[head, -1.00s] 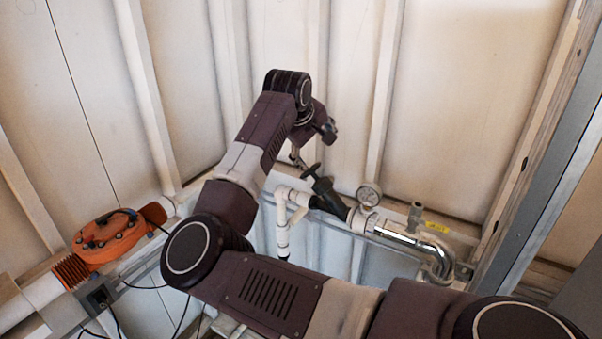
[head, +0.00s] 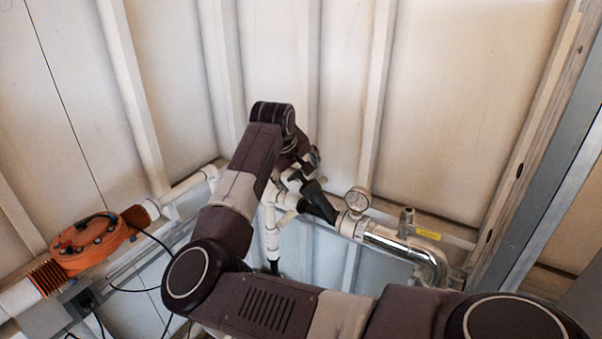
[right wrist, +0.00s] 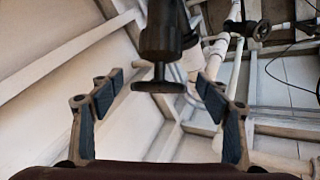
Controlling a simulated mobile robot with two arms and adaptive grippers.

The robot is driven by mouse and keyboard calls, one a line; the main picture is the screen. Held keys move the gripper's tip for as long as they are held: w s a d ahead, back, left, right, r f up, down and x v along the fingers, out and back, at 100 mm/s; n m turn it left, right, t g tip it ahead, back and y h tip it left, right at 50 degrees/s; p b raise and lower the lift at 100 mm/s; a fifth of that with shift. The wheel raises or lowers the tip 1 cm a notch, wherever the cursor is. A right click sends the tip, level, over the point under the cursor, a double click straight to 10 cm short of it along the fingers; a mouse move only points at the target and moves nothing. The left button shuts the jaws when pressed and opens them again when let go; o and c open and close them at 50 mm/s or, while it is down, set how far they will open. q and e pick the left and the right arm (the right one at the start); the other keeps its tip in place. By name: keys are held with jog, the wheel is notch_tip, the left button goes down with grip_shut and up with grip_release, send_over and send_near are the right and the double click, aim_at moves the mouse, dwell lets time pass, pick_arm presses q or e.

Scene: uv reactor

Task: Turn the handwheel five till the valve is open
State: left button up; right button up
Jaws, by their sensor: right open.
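The black valve (head: 318,202) sits slanted on the white pipe run, left of the pressure gauge, in the head view. Its upper end, with the handwheel, is largely covered by my right gripper (head: 304,166). In the right wrist view the black handwheel (right wrist: 158,87) shows edge-on as a flat disc on a short stem below the valve body (right wrist: 160,35). My right gripper (right wrist: 160,82) is open, with one finger on each side of the handwheel and a visible gap on both sides. I cannot tell its depth between the fingers. My left gripper is out of view.
A pressure gauge (head: 358,199) and a chrome pipe (head: 398,246) lie right of the valve. An orange round housing (head: 92,242) with cables is at the left. Another dark handwheel (right wrist: 263,30) shows at upper right in the wrist view. Walls stand close behind.

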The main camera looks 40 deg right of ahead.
jog(key=shift+a, duration=0.1)
jog(key=shift+c, duration=0.5)
jog(key=shift+r, duration=0.1)
jog(key=shift+c, duration=1.1)
jog(key=c, duration=0.8)
jog(key=shift+s+d+n+y+b, duration=0.1)
jog(key=shift+d+n+y+b, duration=0.15)
jog(key=shift+y+b, duration=0.25)
jog(key=shift+d+n+y+b, duration=0.15)
jog(key=shift+n+y+b, duration=0.6)
jog(key=shift+y, duration=0.25)
jog(key=shift+d+n+y, duration=0.1)
jog(key=shift+n+y, duration=0.5)
jog(key=shift+y, duration=0.2)
jog(key=shift+d+r+n+y, duration=0.1)
jog(key=shift+r+n+y, duration=0.1)
jog(key=shift+n+y, duration=0.4)
jog(key=shift+d+n+y+p, duration=0.1)
jog(key=shift+n+y+p, duration=0.35)
jog(key=shift+y, duration=0.25)
jog(key=shift+d+f+n+g+y+p, duration=0.15)
jog(key=shift+n+g+y+p, duration=0.4)
jog(key=shift+y+p, duration=0.4)
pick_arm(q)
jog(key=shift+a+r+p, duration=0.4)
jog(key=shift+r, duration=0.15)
